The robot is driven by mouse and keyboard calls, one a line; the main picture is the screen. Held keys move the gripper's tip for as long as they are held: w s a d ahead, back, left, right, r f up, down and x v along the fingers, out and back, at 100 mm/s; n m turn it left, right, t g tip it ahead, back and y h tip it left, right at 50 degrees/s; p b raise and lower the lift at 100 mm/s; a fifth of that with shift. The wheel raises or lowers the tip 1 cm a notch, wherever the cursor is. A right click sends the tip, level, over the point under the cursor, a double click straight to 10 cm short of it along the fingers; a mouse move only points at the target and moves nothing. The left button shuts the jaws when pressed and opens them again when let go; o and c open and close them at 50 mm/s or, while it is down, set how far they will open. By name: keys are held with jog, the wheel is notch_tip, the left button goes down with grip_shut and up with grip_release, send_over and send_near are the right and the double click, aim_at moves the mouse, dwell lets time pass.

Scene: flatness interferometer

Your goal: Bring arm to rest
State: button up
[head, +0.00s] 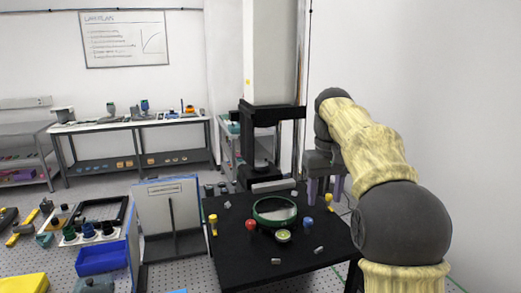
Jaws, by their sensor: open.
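My arm (375,150), with cream, streaked links and dark grey joints, rises at the right of the head view and bends down at its far end. My gripper (325,190) points down behind the black table (238,262), near the tall instrument. Its two purplish fingers are apart, with nothing seen between them. It appears clear of the table's small parts, though the exact gap cannot be told.
A green-rimmed round disc (274,211), a red knob (251,225), a blue knob (308,223) and several small pieces are on the black table. A tall white column instrument (270,60) stands behind. A blue bin (100,258) is at left. The right wall (440,90) is close to my arm.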

jog(key=s+f+m+t, duration=0.1)
jog(key=s+f, duration=0.9)
jog(key=f, duration=0.3)
jog(key=s+f+m+t, duration=0.1)
jog(key=s+f, duration=1)
jog(key=f, duration=0.1)
jog(key=shift+f+t, duration=0.3)
jog(key=shift+f, duration=0.05)
jog(key=shift+w+d, duration=0.1)
jog(key=shift+w, duration=0.05)
